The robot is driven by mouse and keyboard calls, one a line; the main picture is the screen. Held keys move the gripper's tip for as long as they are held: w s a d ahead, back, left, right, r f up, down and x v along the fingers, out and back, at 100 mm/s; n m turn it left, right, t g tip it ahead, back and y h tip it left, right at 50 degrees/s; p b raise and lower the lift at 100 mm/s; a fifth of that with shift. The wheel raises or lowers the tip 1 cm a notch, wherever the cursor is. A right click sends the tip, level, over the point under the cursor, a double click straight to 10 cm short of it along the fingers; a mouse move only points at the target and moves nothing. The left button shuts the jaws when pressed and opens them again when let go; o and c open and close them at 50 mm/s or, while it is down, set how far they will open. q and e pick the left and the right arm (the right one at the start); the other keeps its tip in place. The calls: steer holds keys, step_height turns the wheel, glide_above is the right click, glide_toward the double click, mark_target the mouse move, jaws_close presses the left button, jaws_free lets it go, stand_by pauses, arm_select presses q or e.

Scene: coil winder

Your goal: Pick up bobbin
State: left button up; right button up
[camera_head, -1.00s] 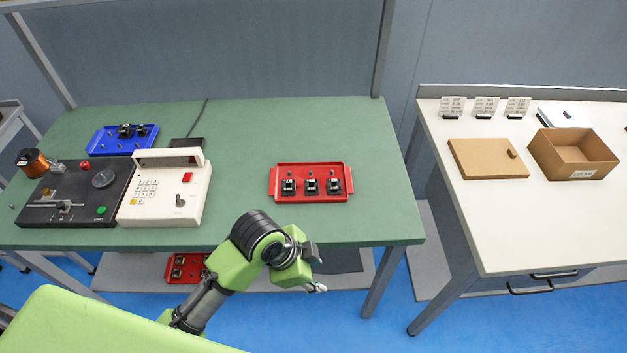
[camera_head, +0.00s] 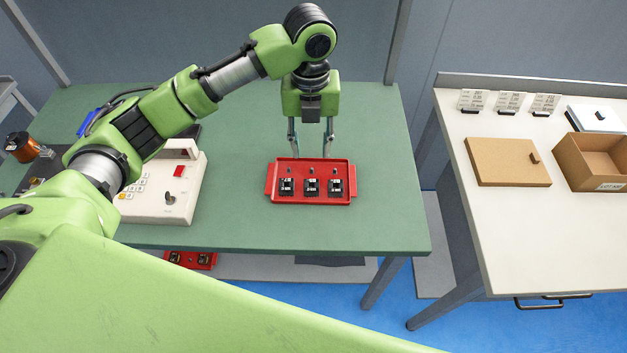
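The red tray (camera_head: 300,199) lies on the green table and holds a row of three small black bobbins: a left one (camera_head: 287,187), a middle one (camera_head: 312,187) and a right one (camera_head: 336,187). A small post stands behind each bobbin. My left gripper (camera_head: 311,151) points down at the tray's far edge, behind the bobbins. Its two fingers are spread apart, with nothing seen between them. I cannot tell how high the fingertips are above the tray. My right gripper is not in view.
My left arm crosses above the control box (camera_head: 166,208) and hides most of the black winder and the blue tray (camera_head: 88,121). A copper spool (camera_head: 19,147) stands at far left. Another red tray (camera_head: 190,261) is below the table. A cardboard box (camera_head: 590,165) and lid (camera_head: 507,163) are on the white table.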

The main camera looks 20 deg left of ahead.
arm_select(q)
glide_above(311, 183)
step_height(311, 183, down, 8)
steer(key=shift+r+p, duration=0.1)
steer(key=shift+p, duration=0.35)
steer(key=f, duration=0.1)
steer(key=f+p, duration=0.1)
steer(key=f, duration=0.2)
steer(key=shift+s+d, duration=0.15)
steer(key=shift+s, duration=0.2)
steer(key=shift+f, duration=0.7)
steer(key=c, duration=0.5)
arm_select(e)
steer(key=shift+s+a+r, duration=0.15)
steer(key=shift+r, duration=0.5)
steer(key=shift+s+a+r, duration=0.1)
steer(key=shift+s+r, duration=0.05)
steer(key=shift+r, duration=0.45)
